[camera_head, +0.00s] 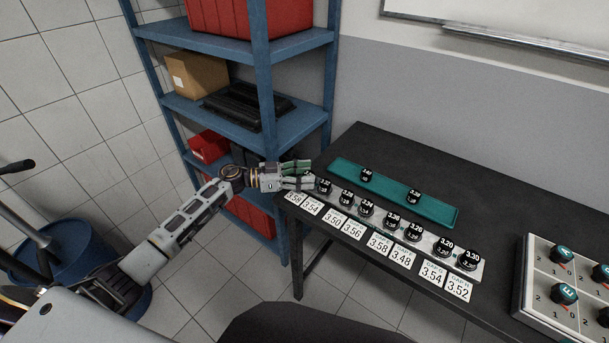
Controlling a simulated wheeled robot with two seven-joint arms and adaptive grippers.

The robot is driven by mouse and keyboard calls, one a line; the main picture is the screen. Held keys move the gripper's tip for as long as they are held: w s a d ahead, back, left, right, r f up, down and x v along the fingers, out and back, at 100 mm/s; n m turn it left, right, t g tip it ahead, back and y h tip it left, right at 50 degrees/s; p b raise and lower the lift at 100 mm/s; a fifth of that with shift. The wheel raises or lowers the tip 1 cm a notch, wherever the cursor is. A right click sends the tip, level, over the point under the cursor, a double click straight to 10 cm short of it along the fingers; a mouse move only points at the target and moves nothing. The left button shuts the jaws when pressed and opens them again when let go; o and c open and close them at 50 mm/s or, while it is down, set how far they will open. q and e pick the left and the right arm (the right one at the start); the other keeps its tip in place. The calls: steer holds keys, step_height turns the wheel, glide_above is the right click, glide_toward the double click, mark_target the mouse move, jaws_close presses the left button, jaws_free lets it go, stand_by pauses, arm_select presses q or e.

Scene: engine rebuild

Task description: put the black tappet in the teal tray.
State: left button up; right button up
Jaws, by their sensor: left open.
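Several black tappets with white numbers, such as this tappet (392,221), stand in a row on a pale rack (429,243) along the table's front part. The teal tray (390,183) lies behind the rack. Two black tappets stand in it, one left of the middle (366,175) and one right of it (413,196). My right gripper is out of view.
White number cards (380,243) lie along the front edge of the black table (500,212). A panel with teal-topped knobs (538,250) stands at the right. A blue shelf (265,75) rises behind my left arm. The table right of the tray is clear.

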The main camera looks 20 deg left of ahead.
mark_target(304, 174)
arm_select(q)
steer(key=shift+f+b, duration=0.15)
steer(key=shift+b, duration=0.6)
steer(key=v, duration=1.3)
steer(key=shift+a+r, duration=0.3)
steer(key=shift+a, duration=0.05)
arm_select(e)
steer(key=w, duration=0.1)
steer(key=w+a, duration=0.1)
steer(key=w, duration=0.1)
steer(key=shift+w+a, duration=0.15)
arm_select(q)
steer(key=shift+o, duration=0.3)
steer(key=shift+s, duration=0.15)
